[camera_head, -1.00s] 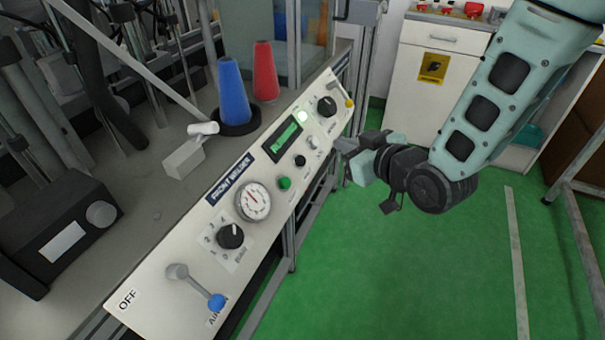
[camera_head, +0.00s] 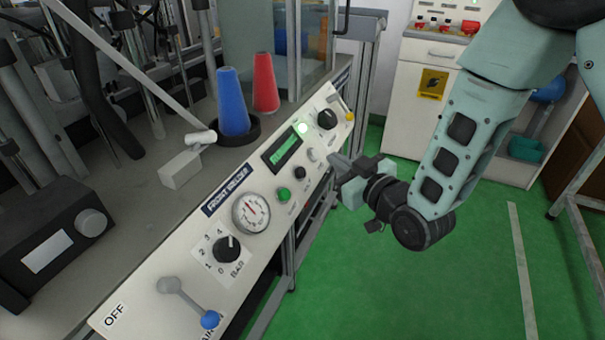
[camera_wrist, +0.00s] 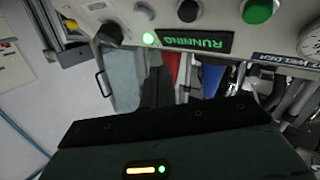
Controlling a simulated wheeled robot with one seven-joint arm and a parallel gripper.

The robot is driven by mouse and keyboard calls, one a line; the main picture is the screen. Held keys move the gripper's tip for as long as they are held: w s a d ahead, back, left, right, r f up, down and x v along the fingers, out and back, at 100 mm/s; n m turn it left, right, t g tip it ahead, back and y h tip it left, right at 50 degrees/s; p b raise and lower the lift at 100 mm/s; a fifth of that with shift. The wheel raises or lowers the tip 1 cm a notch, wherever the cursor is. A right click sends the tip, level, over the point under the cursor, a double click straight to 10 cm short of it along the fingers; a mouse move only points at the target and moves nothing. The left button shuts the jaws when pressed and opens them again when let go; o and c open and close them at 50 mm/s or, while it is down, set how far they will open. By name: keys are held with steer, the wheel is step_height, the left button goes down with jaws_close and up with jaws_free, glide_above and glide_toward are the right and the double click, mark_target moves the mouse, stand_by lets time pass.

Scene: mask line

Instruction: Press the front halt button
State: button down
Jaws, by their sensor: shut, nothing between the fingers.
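The sloped cream control panel (camera_head: 150,268), labelled FRONT WELDER, carries a row of small buttons: a green one (camera_head: 284,195), a black one (camera_head: 300,172) and a pale grey one (camera_head: 313,155). Their small labels are too blurred to read, so I cannot tell which is the halt button. The lit green display (camera_head: 284,149) reads RUNNING in the wrist view (camera_wrist: 193,42). That view also shows the black button (camera_wrist: 188,10) and green button (camera_wrist: 258,11). My gripper (camera_head: 337,166) is shut and empty, just right of the panel's edge near the buttons, apparently not touching them.
The panel also has a gauge (camera_head: 251,213), a dark pressure knob (camera_head: 226,248), an upper knob (camera_head: 327,119) and a blue-tipped lever (camera_head: 210,319). Blue (camera_head: 232,101) and red (camera_head: 265,83) cones stand behind it.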

steer(key=w+a+f+b, duration=0.1)
steer(key=a+f+b, duration=0.1)
steer(key=a+f, duration=0.2)
steer(key=shift+w+a, duration=0.25)
steer(key=shift+w, duration=0.05)
steer(key=shift+b, duration=0.3)
stand_by(1.7)
steer(key=shift+w+a+f+b, duration=0.1)
steer(key=shift+a+f+b, duration=0.1)
steer(key=shift+a+b, duration=0.1)
steer(key=shift+w+a+f+b, duration=0.1)
steer(key=shift+a+f+b, duration=0.2)
steer(key=shift+b, duration=0.05)
stand_by(0.6)
stand_by(0.4)
steer(key=shift+s+d+r, duration=0.25)
steer(key=shift+d+r, duration=0.3)
steer(key=shift+d, duration=0.05)
steer(key=shift+s+d+r+p, duration=0.35)
steer(key=shift+d+r+p, duration=0.15)
steer(key=shift+d+r, duration=0.35)
steer(key=shift+s+d+r+p, duration=0.3)
steer(key=shift+d+r+p, duration=0.15)
steer(key=shift+d+r, duration=0.4)
